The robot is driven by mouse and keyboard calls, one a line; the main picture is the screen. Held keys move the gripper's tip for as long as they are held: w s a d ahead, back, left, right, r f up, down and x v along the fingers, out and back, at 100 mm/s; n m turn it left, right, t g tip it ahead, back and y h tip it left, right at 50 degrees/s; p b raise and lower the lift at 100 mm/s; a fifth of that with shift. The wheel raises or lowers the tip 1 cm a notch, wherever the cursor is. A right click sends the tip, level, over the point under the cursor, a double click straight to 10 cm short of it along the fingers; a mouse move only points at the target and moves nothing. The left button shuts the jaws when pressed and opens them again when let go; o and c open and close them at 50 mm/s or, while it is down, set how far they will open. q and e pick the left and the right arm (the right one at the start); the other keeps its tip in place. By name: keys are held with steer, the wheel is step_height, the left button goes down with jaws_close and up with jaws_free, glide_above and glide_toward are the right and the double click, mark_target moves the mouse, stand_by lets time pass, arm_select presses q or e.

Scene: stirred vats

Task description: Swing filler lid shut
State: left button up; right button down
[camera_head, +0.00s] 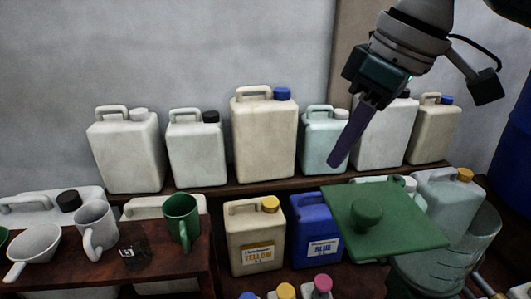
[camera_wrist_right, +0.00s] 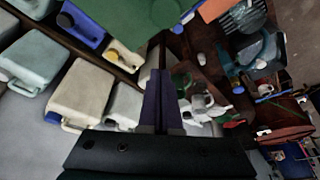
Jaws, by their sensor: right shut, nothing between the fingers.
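The filler lid (camera_head: 400,232) is a flat green square plate with a round knob (camera_head: 367,212) on it. It sticks out to the left over the rim of a green, see-through ribbed vessel (camera_head: 475,240), whose right part stays uncovered. How the lid is joined to the vessel is hidden. My right gripper (camera_head: 337,160) has long purple fingers, pressed together and empty, above and to the left of the lid, apart from it. In the wrist view the shut fingers (camera_wrist_right: 158,75) point toward the shelves, with the lid (camera_wrist_right: 115,18) at the top. My left gripper is not in view.
Several jerrycans stand on the back shelf, including a tall cream one (camera_head: 263,140) with a blue cap. Below are a yellow-labelled can (camera_head: 255,235) and a blue can (camera_head: 313,230). Mugs, including a green one (camera_head: 181,220), stand on the wooden board (camera_head: 190,270) at left.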

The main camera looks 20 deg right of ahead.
mark_target(344, 221)
steer(key=f+p, duration=0.2)
steer(key=f, duration=0.1)
steer(key=s+f+p, duration=0.1)
steer(key=f+p, duration=0.1)
steer(key=shift+s+d+f, duration=0.1)
steer(key=shift+d, duration=0.25)
steer(key=shift+s+d+f, duration=0.1)
steer(key=shift+s+f, duration=0.05)
steer(key=shift+s, duration=0.15)
